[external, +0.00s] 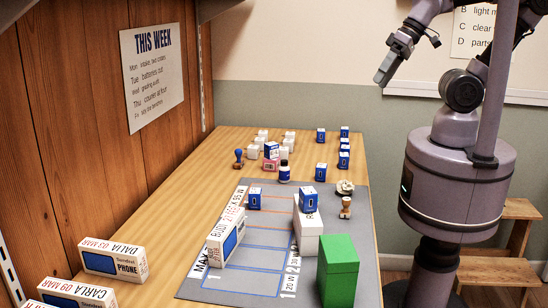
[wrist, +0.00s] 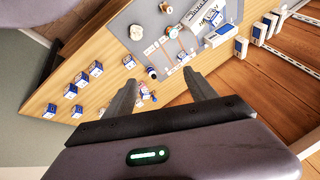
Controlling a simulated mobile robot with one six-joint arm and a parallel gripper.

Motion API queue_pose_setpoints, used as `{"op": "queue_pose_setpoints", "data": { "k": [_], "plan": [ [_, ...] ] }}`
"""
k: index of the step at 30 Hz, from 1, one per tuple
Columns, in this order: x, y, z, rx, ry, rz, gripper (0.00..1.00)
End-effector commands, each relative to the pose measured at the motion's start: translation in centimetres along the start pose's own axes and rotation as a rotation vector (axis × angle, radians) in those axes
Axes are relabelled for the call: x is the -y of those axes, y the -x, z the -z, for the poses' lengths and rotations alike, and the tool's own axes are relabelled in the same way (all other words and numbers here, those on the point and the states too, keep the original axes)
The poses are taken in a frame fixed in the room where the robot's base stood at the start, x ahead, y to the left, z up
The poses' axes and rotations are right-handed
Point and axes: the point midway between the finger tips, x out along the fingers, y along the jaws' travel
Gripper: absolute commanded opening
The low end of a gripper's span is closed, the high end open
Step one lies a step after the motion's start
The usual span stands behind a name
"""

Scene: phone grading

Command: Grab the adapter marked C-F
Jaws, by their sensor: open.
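Several small blue-and-white blocks, which look like adapters, stand at the table's far right; one is the near-left block (external: 320,172), another the near-right block (external: 343,161). In the wrist view they show at the left, one of them at the upper end of the group (wrist: 96,68). Two similar blocks stand on the grey mat, a left one (external: 254,198) and a right one (external: 308,198) by the white box. Their marks are too small to read, so I cannot tell which is C-F. My gripper (wrist: 163,92) is open and empty, high above the table.
A green box (external: 338,270) and a white box (external: 307,233) stand on the mat (external: 200,290). A blue bottle (external: 284,172), a blue stamp (external: 239,158) and white cubes (external: 289,139) stand behind it. Phone boxes (external: 114,260) line the left. Bare wood surrounds the far-right blocks.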

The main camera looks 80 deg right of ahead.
Motion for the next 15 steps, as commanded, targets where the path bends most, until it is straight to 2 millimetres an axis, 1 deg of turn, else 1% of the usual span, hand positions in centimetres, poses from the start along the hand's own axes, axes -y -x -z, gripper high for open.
{"op": "queue_pose_setpoints", "data": {
  "k": [2,3,5,6,8,9,11,12,15],
  "plan": [
    [1.1,-1.2,2.8,0.022,0.039,-0.032,0.65],
    [2.1,-2.5,4.8,0.033,0.070,-0.054,0.65],
    [4.0,-5.3,8.0,0.046,0.130,-0.085,0.65],
    [5.3,-7.7,9.8,0.054,0.174,-0.103,0.65],
    [7.5,-12.1,11.9,0.065,0.241,-0.124,0.65],
    [9.0,-15.2,12.7,0.072,0.287,-0.133,0.65],
    [11.0,-19.8,13.3,0.081,0.352,-0.140,0.65],
    [12.0,-22.5,13.2,0.087,0.389,-0.142,0.65],
    [13.8,-27.6,12.6,0.096,0.455,-0.140,0.65]
  ]
}}
